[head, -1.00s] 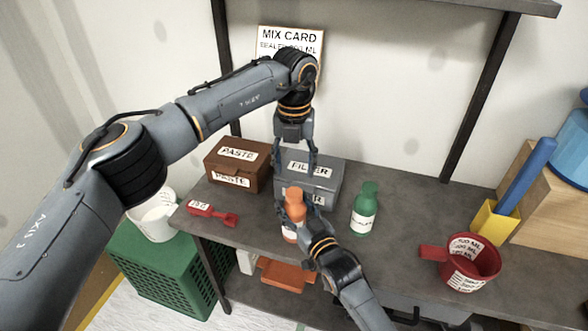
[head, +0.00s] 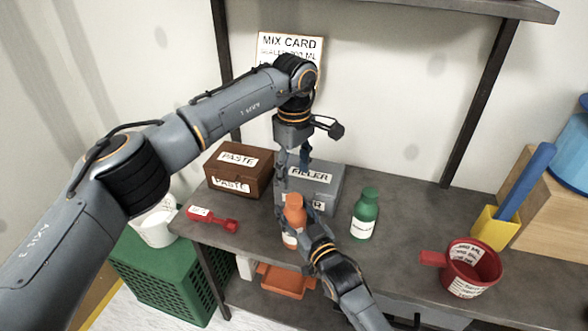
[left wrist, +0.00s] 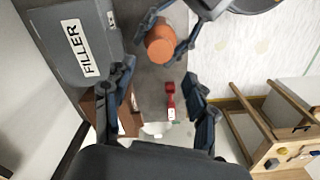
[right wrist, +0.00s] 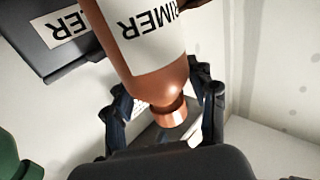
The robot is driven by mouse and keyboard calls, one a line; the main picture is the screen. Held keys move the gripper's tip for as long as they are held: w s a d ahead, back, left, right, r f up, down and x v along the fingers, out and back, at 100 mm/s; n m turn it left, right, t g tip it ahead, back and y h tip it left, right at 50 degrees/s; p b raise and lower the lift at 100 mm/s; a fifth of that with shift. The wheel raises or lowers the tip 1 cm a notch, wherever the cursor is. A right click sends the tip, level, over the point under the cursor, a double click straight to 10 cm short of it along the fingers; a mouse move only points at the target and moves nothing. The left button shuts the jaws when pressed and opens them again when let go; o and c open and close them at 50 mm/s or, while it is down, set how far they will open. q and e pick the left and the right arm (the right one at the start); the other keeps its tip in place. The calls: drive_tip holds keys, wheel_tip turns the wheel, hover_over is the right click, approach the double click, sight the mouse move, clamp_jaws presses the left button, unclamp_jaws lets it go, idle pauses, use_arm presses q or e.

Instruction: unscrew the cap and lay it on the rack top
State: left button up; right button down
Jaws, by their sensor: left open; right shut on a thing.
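The orange bottle labelled PRIMER (right wrist: 150,45) stands on the dark grey rack top (head: 405,215). Its orange cap (right wrist: 170,114) is on the neck, and it is seen from above in the left wrist view (left wrist: 160,45). My right gripper (head: 299,222) is shut on the bottle from the front, with its fingers either side below the cap.
The grey FILLER box (head: 325,180) and brown PASTE box (head: 240,172) stand close behind. A red scoop (head: 212,219) lies at left. A green bottle (head: 365,214) stands to the right, with a red measuring cup (head: 472,268) further right. The rack top between them is bare.

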sight(294, 198)
use_arm(q)
drive_tip(key=m, duration=0.4)
drive_tip(key=shift+m, duration=0.3)
drive_tip(key=shift+f, duration=4)
drive_tip(key=shift+c, duration=0.4)
